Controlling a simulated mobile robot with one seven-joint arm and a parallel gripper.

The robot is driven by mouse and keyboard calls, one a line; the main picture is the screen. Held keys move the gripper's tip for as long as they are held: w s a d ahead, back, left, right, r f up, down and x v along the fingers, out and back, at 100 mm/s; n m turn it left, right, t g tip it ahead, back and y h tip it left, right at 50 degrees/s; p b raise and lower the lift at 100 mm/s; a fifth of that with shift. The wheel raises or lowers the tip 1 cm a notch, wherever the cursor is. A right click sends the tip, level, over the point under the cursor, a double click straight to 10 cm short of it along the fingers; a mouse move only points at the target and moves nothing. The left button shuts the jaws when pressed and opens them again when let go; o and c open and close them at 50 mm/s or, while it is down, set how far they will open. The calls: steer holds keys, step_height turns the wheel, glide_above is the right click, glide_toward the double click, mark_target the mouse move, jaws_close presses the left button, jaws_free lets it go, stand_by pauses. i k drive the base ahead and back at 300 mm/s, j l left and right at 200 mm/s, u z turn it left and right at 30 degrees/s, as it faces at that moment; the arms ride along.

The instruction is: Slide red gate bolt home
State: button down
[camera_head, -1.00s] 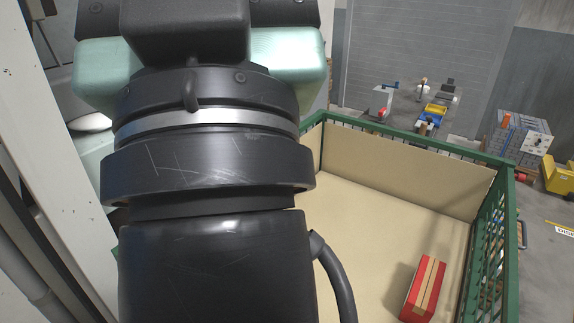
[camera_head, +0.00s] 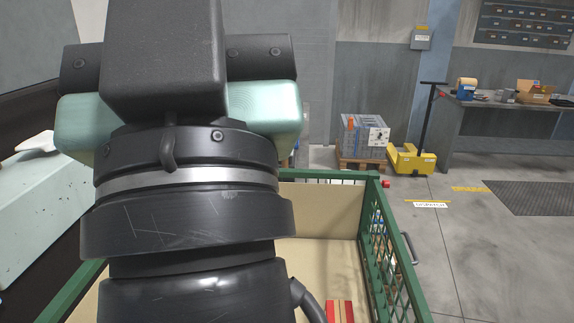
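I cannot make out the red gate bolt for certain. A small red piece (camera_head: 386,184) shows beside the top of the far right corner post of a green mesh cage (camera_head: 372,190); it is too small to tell what it is. My gripper (camera_head: 180,95) is seen from behind as a teal and black body on my dark arm, at the upper left. Its fingertips are hidden, so its opening and anything in it cannot be seen. My arm covers much of the cage's left and middle.
A red box with tan stripes (camera_head: 340,311) lies inside the tan-lined cage. A grey handle (camera_head: 409,249) sticks out on the cage's right side. Beyond are a grey machine on a pallet (camera_head: 362,162), a yellow pallet truck (camera_head: 412,160) and a workbench (camera_head: 510,102). Floor to the right is clear.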

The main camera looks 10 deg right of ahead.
mark_target(385, 184)
steer(key=k+l, duration=0.45)
steer(key=l+u, duration=0.1)
steer(key=l, duration=0.45)
steer(key=k+l+u, duration=0.1)
steer(key=l, duration=0.45)
steer(key=k+l+u, duration=0.1)
steer(key=l, duration=0.45)
steer(key=k+l+u, duration=0.1)
steer(key=l, duration=0.45)
steer(key=i+l+u, duration=0.1)
steer(key=i+l, duration=0.75)
steer(key=i+l+u, duration=0.15)
steer(key=i+l, duration=0.25)
steer(key=l, duration=0.2)
steer(key=i+l, duration=0.75)
steer(key=u, duration=0.05)
